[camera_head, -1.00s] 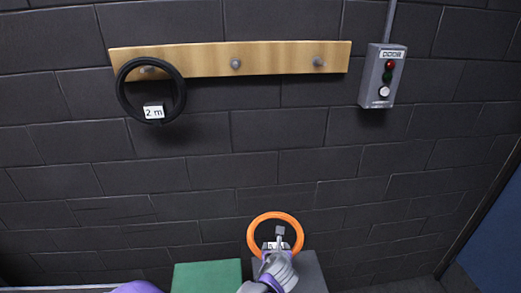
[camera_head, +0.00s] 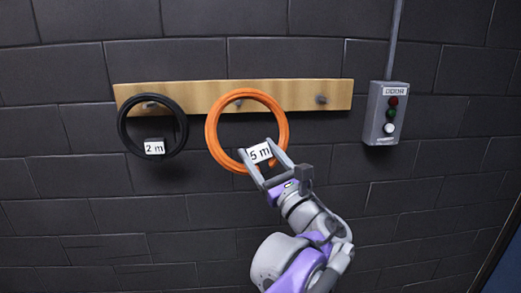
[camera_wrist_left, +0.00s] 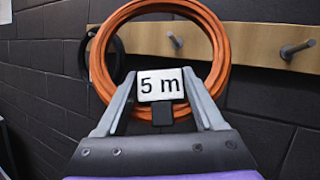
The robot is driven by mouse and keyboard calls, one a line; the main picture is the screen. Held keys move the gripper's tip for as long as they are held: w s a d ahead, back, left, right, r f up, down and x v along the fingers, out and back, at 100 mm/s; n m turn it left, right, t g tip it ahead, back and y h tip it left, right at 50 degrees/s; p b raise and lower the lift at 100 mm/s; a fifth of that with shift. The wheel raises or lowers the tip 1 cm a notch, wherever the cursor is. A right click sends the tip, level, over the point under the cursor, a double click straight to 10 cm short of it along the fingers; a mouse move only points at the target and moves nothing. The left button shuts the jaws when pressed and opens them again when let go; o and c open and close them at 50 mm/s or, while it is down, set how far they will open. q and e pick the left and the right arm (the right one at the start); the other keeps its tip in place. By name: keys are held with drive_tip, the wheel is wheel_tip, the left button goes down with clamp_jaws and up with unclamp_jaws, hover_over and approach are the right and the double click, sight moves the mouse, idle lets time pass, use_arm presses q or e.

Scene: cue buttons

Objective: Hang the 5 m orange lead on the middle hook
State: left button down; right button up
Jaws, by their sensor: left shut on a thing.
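The orange lead (camera_head: 211,130) is a coiled ring with a white "5 m" label (camera_head: 259,153). My left gripper (camera_head: 261,166) is shut on its lower part, at the label, and holds it upright at the wooden rail. The middle hook (camera_head: 239,102) shows through the ring's opening, just below the top of the coil. In the left wrist view the orange coil (camera_wrist_left: 98,62) fills the centre, and the middle hook (camera_wrist_left: 175,40) shows inside it, under its top. I cannot tell whether the coil rests on the hook. My right gripper is not in view.
A black lead (camera_head: 124,128) labelled "2 m" hangs on the left hook, close to the orange coil's left. The right hook (camera_head: 321,99) on the wooden rail (camera_head: 295,94) is empty. A grey door button box (camera_head: 384,113) is on the wall to the right.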

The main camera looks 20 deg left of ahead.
use_arm(q)
drive_tip(key=shift+s+d+r, duration=0.1)
drive_tip(key=shift+s+r, duration=0.1)
drive_tip(key=shift+r, duration=0.65)
drive_tip(key=shift+w, duration=0.1)
drive_tip(key=w+a+f+b, duration=0.2)
drive_tip(key=w+a, duration=0.3)
drive_tip(key=w, duration=0.4)
drive_tip(key=shift+a+f, duration=0.35)
drive_tip(key=shift+f, duration=0.3)
idle(0.7)
unclamp_jaws()
drive_tip(key=shift+f, duration=0.1)
